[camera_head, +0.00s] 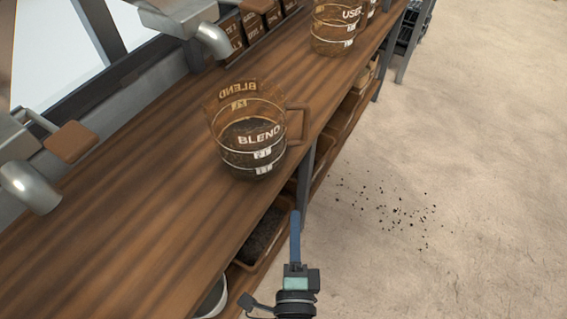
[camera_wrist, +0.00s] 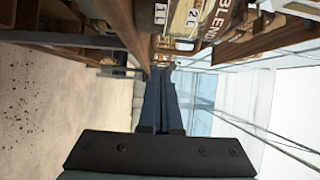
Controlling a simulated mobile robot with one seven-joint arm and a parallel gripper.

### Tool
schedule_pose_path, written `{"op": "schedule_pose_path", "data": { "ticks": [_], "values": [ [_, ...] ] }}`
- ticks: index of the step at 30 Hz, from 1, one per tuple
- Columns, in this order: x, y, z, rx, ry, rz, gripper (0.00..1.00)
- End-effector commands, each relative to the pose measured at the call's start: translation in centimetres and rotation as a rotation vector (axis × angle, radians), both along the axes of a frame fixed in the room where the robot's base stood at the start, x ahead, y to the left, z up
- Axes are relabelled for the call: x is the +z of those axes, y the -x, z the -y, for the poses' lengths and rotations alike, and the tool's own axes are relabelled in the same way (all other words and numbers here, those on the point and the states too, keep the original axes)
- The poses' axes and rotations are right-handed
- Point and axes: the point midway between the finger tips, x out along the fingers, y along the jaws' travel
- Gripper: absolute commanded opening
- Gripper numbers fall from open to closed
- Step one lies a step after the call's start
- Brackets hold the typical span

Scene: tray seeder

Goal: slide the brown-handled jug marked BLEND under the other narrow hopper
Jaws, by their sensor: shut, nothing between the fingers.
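The BLEND jug (camera_head: 247,138) stands upright on the wooden bench, a clear amber-tinted jug part filled with dark material, its brown handle (camera_head: 297,124) on the right side. In the wrist view the jug (camera_wrist: 190,18) shows sideways at the top, partly cut off by the frame edge. One narrow metal hopper spout (camera_head: 212,40) hangs behind the jug at the top; another spout (camera_head: 30,188) is at the left. The jug is under neither spout. My gripper (camera_head: 295,222) is shut and empty, in front of the jug beyond the bench's front edge. It is apart from the handle.
The bench top (camera_head: 140,220) is clear between the jug and the left spout. A USED jug (camera_head: 336,28) stands farther along the bench. Brown labelled boxes (camera_head: 255,20) line the back. A tray of dark soil (camera_head: 262,238) sits on the shelf below. Dark crumbs lie on the floor.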

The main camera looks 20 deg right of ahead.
Motion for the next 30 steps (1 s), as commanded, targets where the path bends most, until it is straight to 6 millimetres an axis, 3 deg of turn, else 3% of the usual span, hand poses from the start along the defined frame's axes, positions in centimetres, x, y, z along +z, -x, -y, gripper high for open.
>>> {"op": "schedule_pose_path", "data": {
  "ticks": [5,20,30],
  "values": [
    [0.1,-1.1,0.4,0.0,-0.017,0.006,0.0],
    [0.0,-9.1,3.8,0.0,-0.013,0.005,0.0],
    [0.0,-12.6,2.4,0.001,-0.013,0.002,0.0]
  ]
}}
